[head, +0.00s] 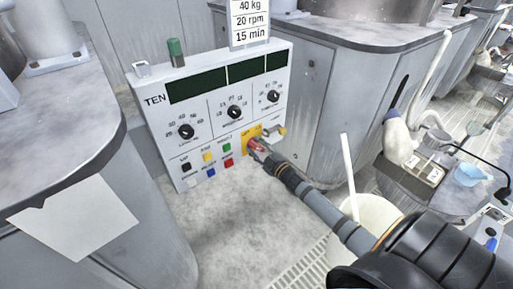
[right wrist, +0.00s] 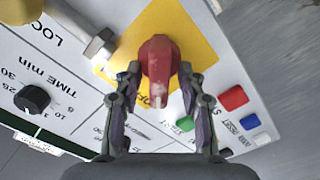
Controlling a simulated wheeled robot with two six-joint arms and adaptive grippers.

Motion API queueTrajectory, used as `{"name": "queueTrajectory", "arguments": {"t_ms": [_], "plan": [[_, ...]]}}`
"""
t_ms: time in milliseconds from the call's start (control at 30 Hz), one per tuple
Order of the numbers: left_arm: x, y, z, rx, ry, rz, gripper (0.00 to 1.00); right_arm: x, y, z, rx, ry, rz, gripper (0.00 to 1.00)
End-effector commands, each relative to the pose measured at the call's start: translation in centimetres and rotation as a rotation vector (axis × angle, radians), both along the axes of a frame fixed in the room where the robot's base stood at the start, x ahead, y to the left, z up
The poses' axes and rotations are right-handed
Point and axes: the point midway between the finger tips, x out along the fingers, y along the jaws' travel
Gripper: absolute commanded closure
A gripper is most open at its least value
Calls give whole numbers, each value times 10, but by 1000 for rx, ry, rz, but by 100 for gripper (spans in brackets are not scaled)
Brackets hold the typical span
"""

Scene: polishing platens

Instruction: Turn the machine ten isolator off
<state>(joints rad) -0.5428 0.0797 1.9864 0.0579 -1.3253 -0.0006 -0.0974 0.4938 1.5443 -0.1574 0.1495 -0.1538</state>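The machine ten panel (head: 208,135), labelled TEN, stands tilted at the centre left of the head view. Its isolator is a red handle (right wrist: 160,62) on a yellow plate (right wrist: 200,50), low on the panel's right side. The handle lies lengthwise along the wrist view's vertical, its lower end by partly covered lettering that seems to read OFF. My right gripper (head: 258,146) reaches it from the lower right. My left gripper is not in view.
Coloured push buttons (head: 210,157) lie left of the isolator, with black knobs (head: 234,112) above. A metal lever (right wrist: 98,45) sticks out beside the yellow plate. A pale bucket (head: 375,220) stands below my right arm. Grey machine housings (head: 75,140) flank the panel.

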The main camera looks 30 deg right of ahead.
Motion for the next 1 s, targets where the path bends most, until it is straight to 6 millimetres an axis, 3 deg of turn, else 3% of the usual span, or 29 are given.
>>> {"name": "queueTrajectory", "arguments": {"t_ms": [367, 667, 1000], "plan": [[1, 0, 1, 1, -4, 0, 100, -16, -1, 0, 0, -1, 2, 60], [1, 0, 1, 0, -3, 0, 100, -51, -3, 0, -1, 2, 4, 60], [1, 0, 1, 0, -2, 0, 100, -106, -8, -1, -3, 3, 4, 60]]}}
